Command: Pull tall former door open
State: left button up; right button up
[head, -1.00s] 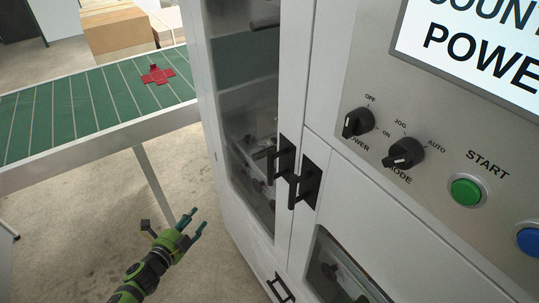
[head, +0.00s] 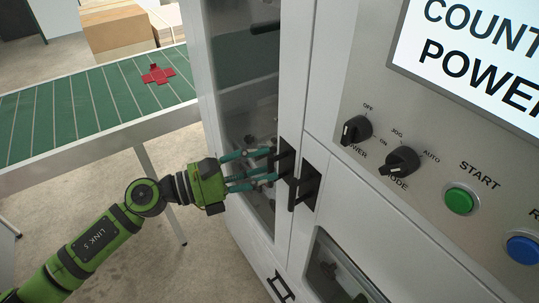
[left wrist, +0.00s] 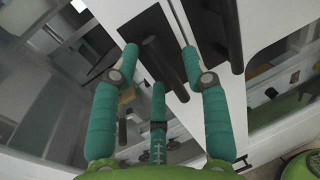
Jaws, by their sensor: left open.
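The tall former door (head: 293,75) is a white frame with a large dark window, and it looks shut. Its black bar handle (head: 285,157) is near the right edge. My left gripper (head: 273,165) is at this handle, coming from the left with its green fingers spread. In the left wrist view the handle (left wrist: 164,63) lies between the tips of my open left gripper (left wrist: 159,55). I cannot tell whether a finger touches it. My right gripper is not in view.
A second black handle (head: 303,187) is close on the right, on the neighbouring white panel. The control panel has black knobs, a green button (head: 460,199) and a blue button (head: 523,247). A green conveyor (head: 95,105) carrying a red cross-shaped blank (head: 157,74) stands left.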

pick_arm(q)
jog(key=shift+p+x, duration=0.3)
jog(key=shift+x, duration=0.85)
jog(key=shift+c, duration=0.4)
jog(key=shift+a+f, duration=0.1)
grip_shut()
